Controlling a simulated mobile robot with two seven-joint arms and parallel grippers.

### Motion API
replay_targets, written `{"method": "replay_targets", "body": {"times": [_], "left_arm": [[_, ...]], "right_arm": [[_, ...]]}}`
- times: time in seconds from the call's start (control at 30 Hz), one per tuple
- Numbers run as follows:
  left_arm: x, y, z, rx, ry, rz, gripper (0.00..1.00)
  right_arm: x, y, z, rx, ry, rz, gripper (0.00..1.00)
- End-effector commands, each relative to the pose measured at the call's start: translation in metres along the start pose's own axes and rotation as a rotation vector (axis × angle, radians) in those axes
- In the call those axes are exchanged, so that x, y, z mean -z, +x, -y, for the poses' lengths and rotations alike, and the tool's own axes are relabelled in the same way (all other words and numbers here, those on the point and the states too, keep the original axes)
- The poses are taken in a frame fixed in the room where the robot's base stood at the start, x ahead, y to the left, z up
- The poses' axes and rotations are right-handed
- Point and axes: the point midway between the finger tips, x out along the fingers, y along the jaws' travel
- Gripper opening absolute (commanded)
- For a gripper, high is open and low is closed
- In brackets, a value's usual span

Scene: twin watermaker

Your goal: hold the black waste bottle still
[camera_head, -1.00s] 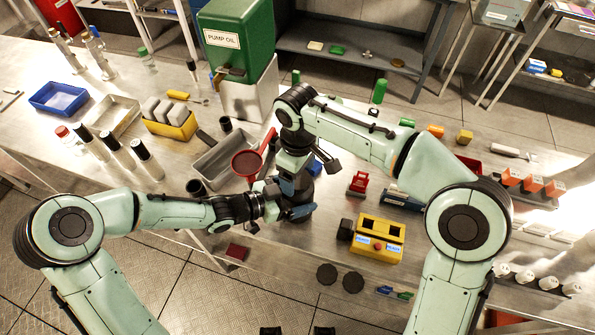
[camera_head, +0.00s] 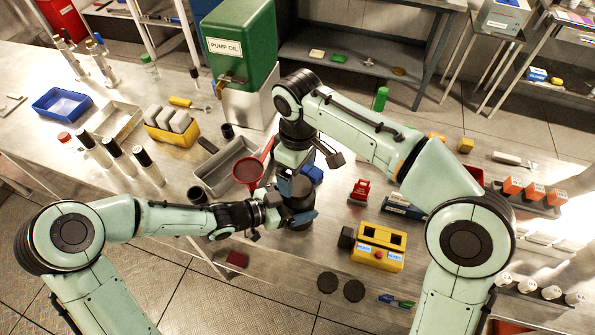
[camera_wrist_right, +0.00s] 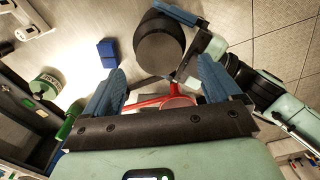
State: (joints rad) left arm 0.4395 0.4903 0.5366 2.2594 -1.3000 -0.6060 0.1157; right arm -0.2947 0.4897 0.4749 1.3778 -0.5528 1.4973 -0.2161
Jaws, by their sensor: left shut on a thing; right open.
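The black waste bottle (camera_head: 299,205) stands at the front part of the metal table, partly hidden by my grippers. In the right wrist view, its round dark body (camera_wrist_right: 160,50) shows at the top middle. My left gripper (camera_head: 298,207) is shut on the bottle, with its blue fingers at the bottle's sides; they also show in the right wrist view (camera_wrist_right: 180,33). My right gripper (camera_wrist_right: 162,88) is open, with nothing between its blue fingers. It is above and just behind the bottle in the head view, apart from it.
A red funnel (camera_head: 248,169) is left of the bottle by a grey tray (camera_head: 212,186). A yellow device (camera_head: 379,249) and a red item (camera_head: 360,193) stand to the right. A blue box (camera_wrist_right: 107,52) lies near the bottle. The green pump oil container (camera_head: 240,50) is behind.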

Motion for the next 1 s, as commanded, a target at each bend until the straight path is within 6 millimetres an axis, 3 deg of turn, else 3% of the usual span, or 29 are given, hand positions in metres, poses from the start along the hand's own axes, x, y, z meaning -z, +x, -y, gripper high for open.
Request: {"method": "replay_targets", "body": {"times": [0.27,0.7,1.0], "left_arm": [[0.0,0.0,-0.001,-0.001,-0.001,0.0,0.09],[0.0,0.0,-0.001,-0.002,0.0,0.0,0.09],[0.0,0.0,-0.001,-0.002,0.0,0.0,0.09]], "right_arm": [[0.0,-0.002,-0.001,-0.001,-0.122,0.002,0.87],[0.001,-0.025,0.0,0.001,-1.055,0.003,0.87],[0.0,-0.033,-0.001,0.001,-1.389,0.001,0.87]]}}
